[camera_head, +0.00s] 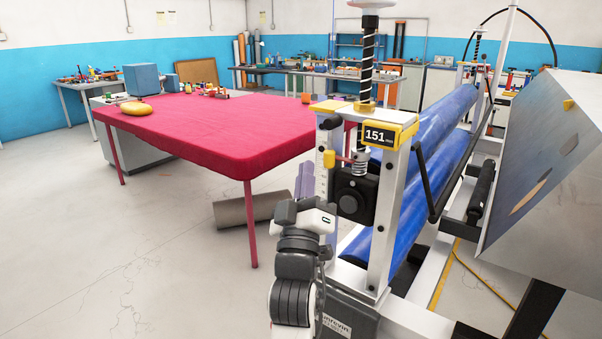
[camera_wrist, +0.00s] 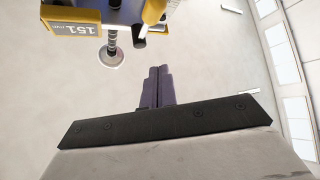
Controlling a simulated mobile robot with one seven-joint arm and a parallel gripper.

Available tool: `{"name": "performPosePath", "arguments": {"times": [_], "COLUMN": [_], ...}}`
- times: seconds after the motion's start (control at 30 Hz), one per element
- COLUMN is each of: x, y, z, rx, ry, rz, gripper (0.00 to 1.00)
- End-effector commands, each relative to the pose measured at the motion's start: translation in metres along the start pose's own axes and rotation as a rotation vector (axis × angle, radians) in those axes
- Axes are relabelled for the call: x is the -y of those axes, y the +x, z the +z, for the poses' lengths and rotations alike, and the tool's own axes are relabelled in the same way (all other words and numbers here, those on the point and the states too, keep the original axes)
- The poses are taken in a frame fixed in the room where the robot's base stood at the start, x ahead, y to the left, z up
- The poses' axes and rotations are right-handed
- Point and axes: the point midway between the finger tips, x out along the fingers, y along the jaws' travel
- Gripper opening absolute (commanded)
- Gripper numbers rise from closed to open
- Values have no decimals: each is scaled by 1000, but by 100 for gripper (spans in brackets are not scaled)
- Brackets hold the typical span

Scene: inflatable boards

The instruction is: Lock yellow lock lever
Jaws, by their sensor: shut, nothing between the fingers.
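The yellow lock lever (camera_head: 330,159) is a small yellow knob on a thin reddish rod, at the left of the roller machine's near post in the head view. My gripper (camera_head: 307,168) points upward just left of the knob; contact cannot be told. In the wrist view my gripper (camera_wrist: 158,70) has its purple fingers together with nothing between them. A yellow part (camera_wrist: 153,11) above the fingertips, apart from them, looks like the lever's knob. The yellow-framed display (camera_head: 378,136) reads 151 and shows upside down in the wrist view (camera_wrist: 75,28).
The machine's frame (camera_head: 395,215) and blue rollers (camera_head: 428,155) stand right of my gripper. The threaded spindle (camera_head: 369,60) rises above the post. A red-covered table (camera_head: 210,125) stands behind to the left, with a grey roll (camera_head: 245,210) on the floor. Floor at left is clear.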

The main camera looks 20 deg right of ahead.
Motion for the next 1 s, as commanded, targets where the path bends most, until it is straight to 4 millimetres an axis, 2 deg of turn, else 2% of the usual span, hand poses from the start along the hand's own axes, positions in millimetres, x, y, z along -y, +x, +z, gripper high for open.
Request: {"name": "performPosePath", "arguments": {"times": [0.1, 0.23, 0.67, 0.73, 0.77, 0.87, 0.97, 1.0], "x": [-11, -19, -22, -18, -15, 3, 24, 32], "y": [-17, -25, -28, -28, -28, -32, -45, -54], "z": [-5, -9, -11, -19, -26, -68, -133, -162], "rx": [-2, -2, -3, -21, -37, -130, -274, -338], "ry": [1, 1, 2, 20, 35, 133, 293, 370], "rz": [0, -1, -2, -7, -12, -37, -78, -99], "gripper": [0, 0, 0, 0, 0, 0, 0, 0]}}
